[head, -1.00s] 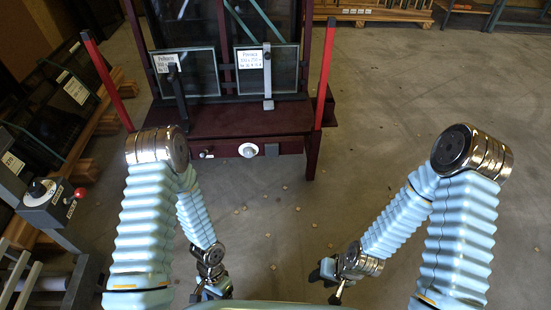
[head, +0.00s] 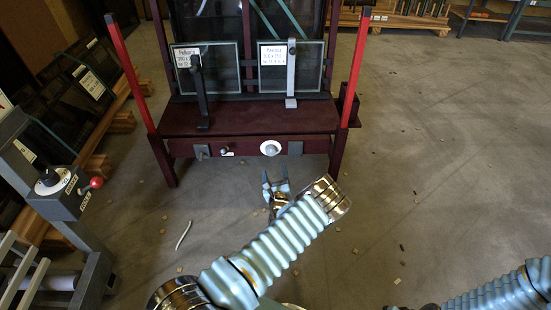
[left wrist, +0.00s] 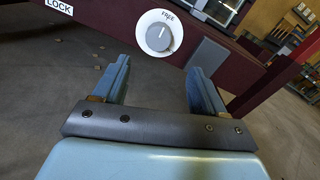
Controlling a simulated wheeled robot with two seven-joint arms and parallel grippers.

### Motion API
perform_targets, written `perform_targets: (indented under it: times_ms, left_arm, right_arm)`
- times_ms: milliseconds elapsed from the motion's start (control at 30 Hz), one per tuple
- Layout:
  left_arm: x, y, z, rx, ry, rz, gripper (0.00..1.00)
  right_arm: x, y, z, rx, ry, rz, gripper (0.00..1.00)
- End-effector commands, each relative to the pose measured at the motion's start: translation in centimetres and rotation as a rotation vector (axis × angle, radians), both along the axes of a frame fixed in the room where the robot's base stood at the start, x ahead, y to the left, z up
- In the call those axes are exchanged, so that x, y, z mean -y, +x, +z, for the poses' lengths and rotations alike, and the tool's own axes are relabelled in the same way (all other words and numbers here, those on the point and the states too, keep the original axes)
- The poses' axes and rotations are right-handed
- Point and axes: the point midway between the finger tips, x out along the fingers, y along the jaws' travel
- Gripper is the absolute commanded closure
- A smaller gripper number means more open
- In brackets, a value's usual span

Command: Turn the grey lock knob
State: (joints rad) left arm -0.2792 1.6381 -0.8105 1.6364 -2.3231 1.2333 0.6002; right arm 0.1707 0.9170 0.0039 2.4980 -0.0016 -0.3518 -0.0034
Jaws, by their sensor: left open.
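The grey lock knob (head: 270,148) sits on a round white dial on the front rail of the dark red glass frame (head: 250,122). In the left wrist view the grey knob (left wrist: 159,37) shows above and between my finger tips, with the word FREE on the dial above it. A LOCK label (left wrist: 60,6) shows to its left. My left gripper (head: 276,180) is open and empty, apart from the knob and below it in the head view. Its two blue fingers also show in the left wrist view (left wrist: 160,70). My right gripper is not clearly in view; its arm is at the lower right.
A smaller dark knob (head: 225,151) is left of the dial. Red posts (head: 130,72) stand at both sides of the frame. A grey control box (head: 58,195) with a red ball handle is at the left. The floor between is open, with small scraps and a white strip (head: 184,235).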

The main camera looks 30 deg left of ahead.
Motion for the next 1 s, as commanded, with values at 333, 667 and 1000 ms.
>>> perform_targets:
  times_ms: [333, 667, 1000]
  left_arm:
    - [-4.5, 6.0, -0.2, 0.0, -0.001, 0.005, 0.29]
    - [-5.7, 7.8, 0.0, -0.002, 0.0, 0.005, 0.29]
    - [-5.7, 7.8, 0.0, -0.002, -0.001, 0.005, 0.53]
  right_arm:
    - [-0.2, -0.1, -1.8, -0.004, 0.005, 0.003, 0.57]
    - [-0.2, -0.1, -2.1, -0.005, 0.006, 0.003, 0.57]
    - [-0.2, -0.1, -2.1, -0.005, 0.006, 0.003, 0.57]
